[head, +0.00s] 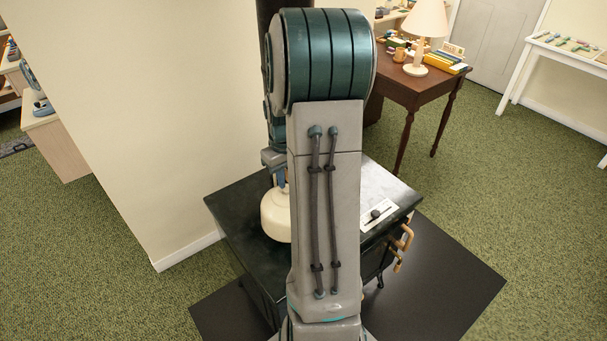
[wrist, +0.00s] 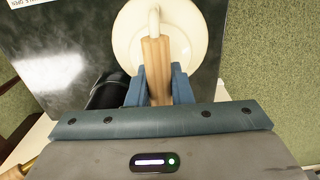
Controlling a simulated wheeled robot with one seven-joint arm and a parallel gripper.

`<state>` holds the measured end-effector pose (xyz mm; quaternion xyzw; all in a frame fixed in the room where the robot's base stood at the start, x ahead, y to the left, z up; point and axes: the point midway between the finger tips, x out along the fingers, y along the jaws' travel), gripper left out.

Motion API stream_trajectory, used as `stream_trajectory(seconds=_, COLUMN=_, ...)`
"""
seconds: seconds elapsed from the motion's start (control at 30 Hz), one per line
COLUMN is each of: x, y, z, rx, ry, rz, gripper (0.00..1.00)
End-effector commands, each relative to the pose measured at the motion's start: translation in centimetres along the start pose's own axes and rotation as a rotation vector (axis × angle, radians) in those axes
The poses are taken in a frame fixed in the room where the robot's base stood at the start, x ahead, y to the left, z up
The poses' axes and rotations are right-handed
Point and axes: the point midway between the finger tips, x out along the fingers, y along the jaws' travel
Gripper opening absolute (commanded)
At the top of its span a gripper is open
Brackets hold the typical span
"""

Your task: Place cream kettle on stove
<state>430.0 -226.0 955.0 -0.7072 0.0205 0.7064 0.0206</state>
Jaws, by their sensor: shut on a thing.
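The cream kettle (head: 275,215) is at the left part of the black stove top (head: 235,203) in the head view, partly hidden behind my arm. In the wrist view the kettle (wrist: 128,38) is seen from above, with a wooden handle (wrist: 156,62) between my fingers. My gripper (wrist: 158,88) is shut on that handle. In the head view my gripper (head: 279,178) is just above the kettle, mostly hidden by my arm. The kettle looks upright over the stove top; I cannot tell whether its base touches the surface.
A white label with a dark knob-like piece (head: 377,214) lies at the stove's right. A black stovepipe (head: 268,12) rises behind. A cream wall (head: 150,120) stands close at left. A wooden table with a lamp (head: 424,30) is at the back right.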

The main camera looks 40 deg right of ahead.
Motion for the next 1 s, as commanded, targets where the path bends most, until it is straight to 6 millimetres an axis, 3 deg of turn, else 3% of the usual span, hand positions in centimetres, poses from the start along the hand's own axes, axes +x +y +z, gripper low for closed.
stream_trajectory(seconds=0.1, x=0.9, y=-0.8, z=-1.7, rx=-0.003, ry=0.001, rz=0.001, gripper=0.0)
stream_trajectory(seconds=0.3, x=1.7, y=-1.4, z=-3.0, rx=-0.001, ry=0.002, rz=0.001, gripper=0.0)
stream_trajectory(seconds=0.7, x=5.5, y=-1.5, z=-3.0, rx=-0.001, ry=0.001, rz=0.001, gripper=0.0)
stream_trajectory(seconds=1.0, x=5.8, y=-1.5, z=-3.0, rx=-0.001, ry=0.003, rz=0.002, gripper=0.0)
